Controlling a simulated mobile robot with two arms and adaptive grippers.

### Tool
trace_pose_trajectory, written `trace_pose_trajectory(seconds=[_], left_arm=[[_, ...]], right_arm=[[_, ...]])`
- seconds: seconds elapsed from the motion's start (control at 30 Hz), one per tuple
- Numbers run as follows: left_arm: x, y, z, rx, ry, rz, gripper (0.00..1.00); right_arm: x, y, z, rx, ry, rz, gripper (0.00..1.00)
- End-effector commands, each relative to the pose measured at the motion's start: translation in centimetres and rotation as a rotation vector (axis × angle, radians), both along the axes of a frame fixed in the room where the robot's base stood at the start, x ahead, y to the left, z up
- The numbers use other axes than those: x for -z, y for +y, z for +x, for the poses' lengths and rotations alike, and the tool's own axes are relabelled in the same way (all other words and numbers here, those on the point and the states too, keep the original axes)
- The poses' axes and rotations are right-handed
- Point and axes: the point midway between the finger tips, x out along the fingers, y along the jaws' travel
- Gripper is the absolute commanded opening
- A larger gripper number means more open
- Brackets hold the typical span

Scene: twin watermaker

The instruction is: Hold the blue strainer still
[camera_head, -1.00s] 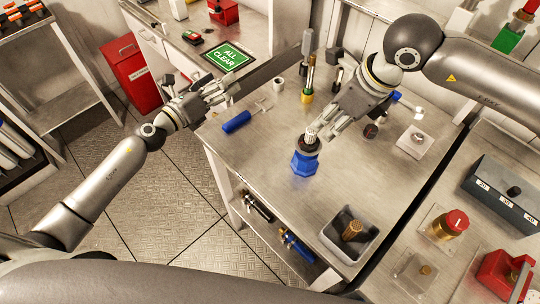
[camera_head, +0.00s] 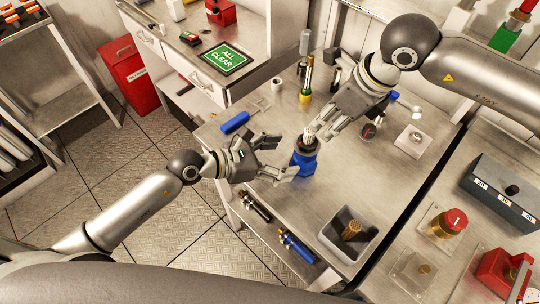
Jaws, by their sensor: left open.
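The blue strainer (camera_head: 303,162) stands upright on the steel table (camera_head: 290,205), with a dark collar and a pale ribbed top (camera_head: 310,134). My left gripper (camera_head: 284,157) is open at the strainer's left side, with its fingers pointing toward the blue body. The fingertips are very close to the body; I cannot tell whether they touch it. My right gripper (camera_head: 325,129) is above and just right of the strainer, with its fingers beside the ribbed top. Its fingers overlap in this view, so its grip is unclear.
A loose blue cylinder (camera_head: 235,122) lies near the table's left edge. A yellow-based tool (camera_head: 306,88) stands behind the strainer. A grey bin (camera_head: 343,262) sits at the front. The table between strainer and bin is clear.

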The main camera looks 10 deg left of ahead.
Motion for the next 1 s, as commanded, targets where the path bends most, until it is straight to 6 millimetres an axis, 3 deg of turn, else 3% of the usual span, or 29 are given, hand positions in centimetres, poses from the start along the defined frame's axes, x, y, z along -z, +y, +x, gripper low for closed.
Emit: trace_pose_trajectory(seconds=[0.4, 0.87, 1.0], left_arm=[[2.5, -5.1, 3.5, -0.002, 0.001, -0.003, 0.77], [3.0, -5.9, 4.0, -0.001, 0.000, -0.001, 0.77], [2.9, -5.9, 4.0, -0.001, 0.000, -0.001, 0.59]], right_arm=[[0.0, 0.0, 0.0, 0.000, 0.000, 0.000, 0.36], [0.0, 0.0, 0.0, 0.000, 0.000, 0.000, 0.36], [0.0, 0.0, 0.0, 0.000, 0.000, 0.000, 0.36]])
